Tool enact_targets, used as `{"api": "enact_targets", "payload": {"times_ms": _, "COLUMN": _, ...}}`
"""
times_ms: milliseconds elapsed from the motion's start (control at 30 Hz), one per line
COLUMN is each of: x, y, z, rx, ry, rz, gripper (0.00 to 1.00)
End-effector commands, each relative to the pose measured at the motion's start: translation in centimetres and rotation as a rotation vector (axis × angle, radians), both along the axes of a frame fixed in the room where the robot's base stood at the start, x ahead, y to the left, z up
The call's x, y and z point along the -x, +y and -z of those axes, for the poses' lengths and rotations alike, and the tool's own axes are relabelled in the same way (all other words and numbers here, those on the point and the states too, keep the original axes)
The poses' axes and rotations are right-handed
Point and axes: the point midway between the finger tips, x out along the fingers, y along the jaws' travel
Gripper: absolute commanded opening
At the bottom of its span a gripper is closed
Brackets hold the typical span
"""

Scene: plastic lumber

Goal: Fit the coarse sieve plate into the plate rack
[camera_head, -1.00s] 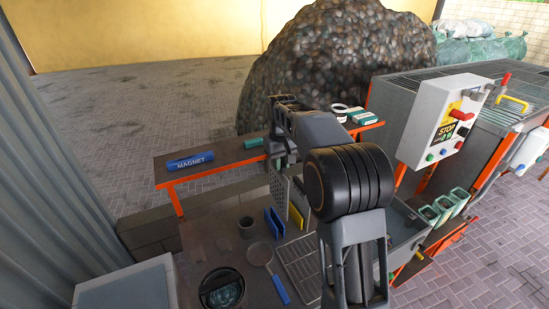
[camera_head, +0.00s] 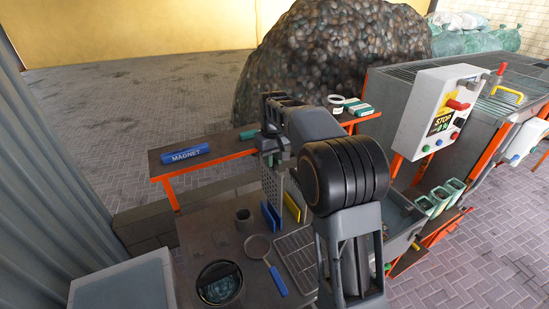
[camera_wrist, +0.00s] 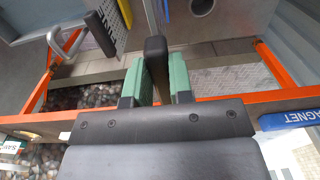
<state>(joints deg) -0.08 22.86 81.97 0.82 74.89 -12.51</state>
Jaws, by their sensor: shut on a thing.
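My gripper (camera_head: 271,149) is shut on the dark upper grip of a sieve plate (camera_wrist: 155,58), seen edge-on between the green finger pads in the wrist view. In the head view a grey perforated plate (camera_head: 273,184) hangs upright below my gripper. Its lower end is close to the blue slot piece (camera_head: 269,217) of the rack; I cannot tell whether it is inside. A yellow slot piece (camera_head: 293,207) stands just to the right. Another perforated plate with a dark grip (camera_wrist: 106,28) is there in the wrist view. Hole sizes are too small to compare.
A strainer with a blue handle (camera_head: 277,281), a dark cup (camera_head: 243,218), a round container (camera_head: 219,285) and a wire grid (camera_head: 297,253) are on the bench. An orange-edged shelf behind carries the blue magnet bar (camera_head: 185,155). A control box (camera_head: 437,112) stands right.

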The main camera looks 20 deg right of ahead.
Motion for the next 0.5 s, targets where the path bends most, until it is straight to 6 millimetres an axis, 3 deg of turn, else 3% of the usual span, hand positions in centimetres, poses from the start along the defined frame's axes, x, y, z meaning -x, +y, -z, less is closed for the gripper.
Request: {"api": "enact_targets", "payload": {"times_ms": 500, "x": -0.2, "y": -0.1, "z": 3.1, "rx": 0.002, "ry": -0.006, "rz": 0.004, "gripper": 0.00}}
